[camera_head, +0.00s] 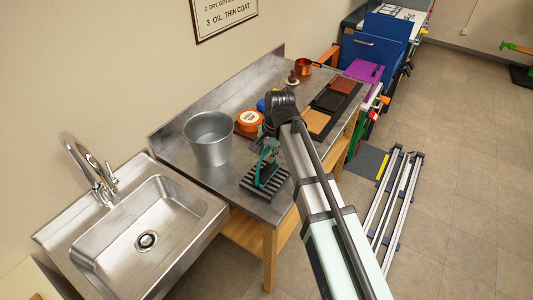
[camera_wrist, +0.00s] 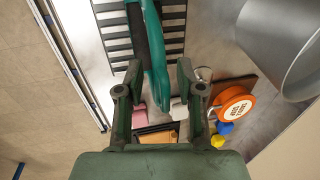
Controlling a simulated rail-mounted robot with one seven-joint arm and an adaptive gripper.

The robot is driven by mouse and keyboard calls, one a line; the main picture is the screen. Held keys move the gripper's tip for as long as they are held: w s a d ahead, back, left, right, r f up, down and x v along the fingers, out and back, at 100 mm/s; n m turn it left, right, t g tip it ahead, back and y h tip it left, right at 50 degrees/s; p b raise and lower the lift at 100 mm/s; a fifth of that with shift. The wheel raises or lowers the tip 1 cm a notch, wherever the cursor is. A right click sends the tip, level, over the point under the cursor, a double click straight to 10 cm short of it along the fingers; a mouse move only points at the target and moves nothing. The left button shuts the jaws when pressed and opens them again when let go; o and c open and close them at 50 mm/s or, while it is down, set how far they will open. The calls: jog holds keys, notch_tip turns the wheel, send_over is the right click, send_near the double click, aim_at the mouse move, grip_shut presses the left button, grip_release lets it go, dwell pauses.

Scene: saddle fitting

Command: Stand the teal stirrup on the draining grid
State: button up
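The teal stirrup (camera_head: 264,164) appears upright on the dark slatted draining grid (camera_head: 279,184) near the front edge of the steel bench. In the wrist view the stirrup (camera_wrist: 153,45) runs between my fingers, over the slats of the grid (camera_wrist: 115,30). My gripper (camera_wrist: 158,75) is open around the stirrup, with a gap visible on each side of it. In the head view my gripper (camera_head: 270,140) is just above the stirrup and partly hidden by my own arm. The contact between the stirrup's base and the grid is partly hidden.
A metal bucket (camera_head: 208,140) stands left of the grid. An orange round tin (camera_head: 248,121) and a blue item (camera_head: 261,105) are behind. A steel sink (camera_head: 150,232) is at left. Flat coloured pieces, including a tan one (camera_head: 316,121), lie along the right of the bench.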

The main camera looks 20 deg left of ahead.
notch_tip(320, 180, up, 12)
jog(key=d+b, duration=0.2)
jog(key=shift+s+f+b, duration=0.2)
jog(key=shift+s+b, duration=0.1)
jog(key=shift+b, duration=0.05)
jog(key=shift+d+f, duration=0.1)
jog(key=shift+d, duration=0.05)
